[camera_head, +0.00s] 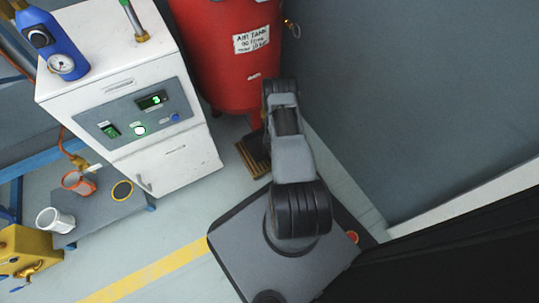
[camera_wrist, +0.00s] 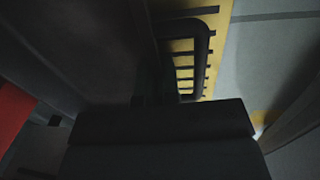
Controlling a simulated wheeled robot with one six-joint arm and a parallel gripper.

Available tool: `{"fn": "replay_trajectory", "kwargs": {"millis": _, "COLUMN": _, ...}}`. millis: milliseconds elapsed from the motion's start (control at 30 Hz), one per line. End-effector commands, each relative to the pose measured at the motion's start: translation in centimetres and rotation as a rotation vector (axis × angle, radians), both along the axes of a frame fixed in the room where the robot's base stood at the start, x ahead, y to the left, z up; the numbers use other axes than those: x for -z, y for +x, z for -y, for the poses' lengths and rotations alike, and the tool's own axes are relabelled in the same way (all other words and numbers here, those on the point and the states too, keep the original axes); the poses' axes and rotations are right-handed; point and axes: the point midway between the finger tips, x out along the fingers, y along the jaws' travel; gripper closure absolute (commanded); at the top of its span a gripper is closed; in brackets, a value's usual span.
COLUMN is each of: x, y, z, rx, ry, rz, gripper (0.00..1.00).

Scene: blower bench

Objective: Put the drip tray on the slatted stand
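The slatted stand (camera_head: 247,161) is a low wooden rack on the floor at the foot of the red tank, partly hidden by my arm. In the wrist view its yellow slats (camera_wrist: 184,73) show at upper centre, with a dark rounded rim across them. A dark piece (camera_head: 256,144) over the stand in the head view may be the drip tray or part of my gripper; I cannot tell. My gripper (camera_wrist: 160,112) fills the lower wrist view as a dark block. Its fingers cannot be made out, and neither can any grip on the tray.
The red air tank (camera_head: 225,50) stands behind the stand, and a white cabinet (camera_head: 170,165) is to its left. A grey wall (camera_head: 400,100) bounds the right.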

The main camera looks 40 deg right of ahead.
Motion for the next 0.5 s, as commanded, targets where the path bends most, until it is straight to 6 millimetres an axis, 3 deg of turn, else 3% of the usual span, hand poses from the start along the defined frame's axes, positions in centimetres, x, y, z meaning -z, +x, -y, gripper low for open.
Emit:
{"fn": "replay_trajectory", "kwargs": {"millis": 333, "x": 0.2, "y": 0.11, "z": -0.09, "rx": -0.003, "ry": -0.001, "rz": 0.001, "gripper": 1.0}}
{"fn": "replay_trajectory", "kwargs": {"millis": 500, "x": 0.17, "y": 0.12, "z": -0.15, "rx": -0.004, "ry": 0.0, "rz": 0.001, "gripper": 0.83}}
